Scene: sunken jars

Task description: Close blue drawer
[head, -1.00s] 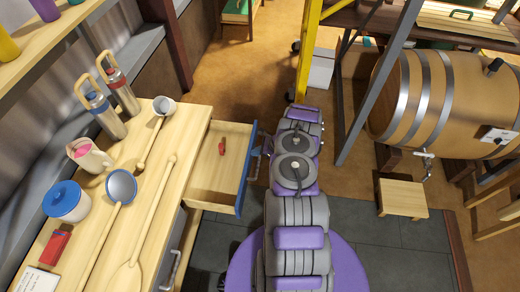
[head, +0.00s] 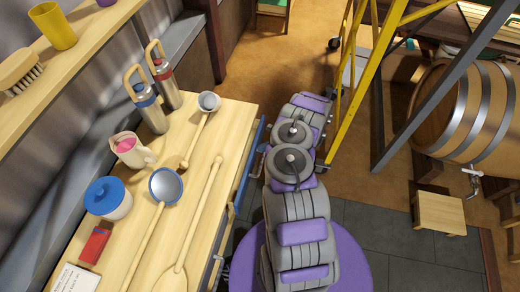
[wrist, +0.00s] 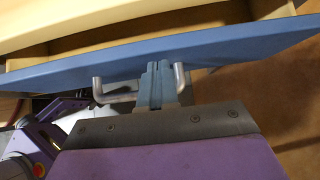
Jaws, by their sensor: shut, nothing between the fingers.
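The blue drawer (head: 246,170) is pushed most of the way into the wooden counter, with its blue front close to the counter's side. In the wrist view, the drawer's blue front (wrist: 235,48) crosses the picture, and a gap still shows between it and the pale counter edge. The grey metal handle (wrist: 98,88) is on this front. My gripper (wrist: 156,68) is shut and empty, with its fingertips at the blue front between the handle's posts; they seem to touch it. In the head view my arm covers the area beside the drawer and I cannot make out the fingers.
The counter (head: 232,118) holds flasks, a pink-filled jug (head: 128,150), a blue-lidded jar (head: 107,198), ladles and a red box (head: 96,242). A yellow ladder (head: 345,95) stands beyond my arm. A barrel (head: 470,110) and a small stool (head: 440,213) are at right.

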